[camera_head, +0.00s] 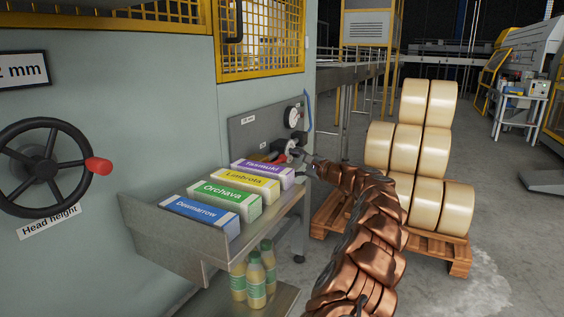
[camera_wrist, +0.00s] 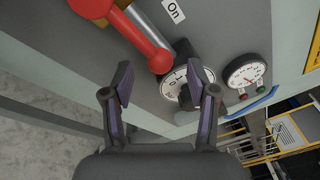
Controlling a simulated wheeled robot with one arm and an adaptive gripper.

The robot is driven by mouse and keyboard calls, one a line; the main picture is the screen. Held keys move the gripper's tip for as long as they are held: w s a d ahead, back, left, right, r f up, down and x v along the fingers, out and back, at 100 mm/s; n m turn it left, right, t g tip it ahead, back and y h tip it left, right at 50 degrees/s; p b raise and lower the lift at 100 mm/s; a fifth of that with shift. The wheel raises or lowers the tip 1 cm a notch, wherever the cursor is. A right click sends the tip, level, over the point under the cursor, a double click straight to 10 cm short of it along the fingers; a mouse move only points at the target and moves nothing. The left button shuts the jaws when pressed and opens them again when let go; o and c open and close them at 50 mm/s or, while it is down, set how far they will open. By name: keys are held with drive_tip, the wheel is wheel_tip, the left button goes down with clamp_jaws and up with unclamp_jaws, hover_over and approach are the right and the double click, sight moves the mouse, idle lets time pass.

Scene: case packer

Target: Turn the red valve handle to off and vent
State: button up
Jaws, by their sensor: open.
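The red valve handle (camera_wrist: 132,32) shows in the wrist view as a thick lever with rounded ends, slanting from upper left down to the right beside a metal pipe. A label reading "On" (camera_wrist: 174,10) is just right of it. My gripper (camera_wrist: 160,68) is open and empty. Its fingers point at the grey panel, and the handle lies above and left of the gap between them. A round dial (camera_wrist: 174,84) shows between the fingers, partly hidden by the right one. In the head view my gripper (camera_head: 306,160) is small, near the panel (camera_head: 250,131).
A pressure gauge (camera_wrist: 245,70) sits right of the gripper, with red and green buttons below. In the head view a metal shelf (camera_head: 170,244) holds several coloured cartons close to the panel. A pallet (camera_head: 458,259) of large rolls stands right of my arm.

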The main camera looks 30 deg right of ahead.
sight(286, 160)
drive_tip(key=shift+x, duration=2.3)
drive_tip(key=shift+f, duration=0.1)
drive_tip(key=shift+c, duration=0.2)
clamp_jaws()
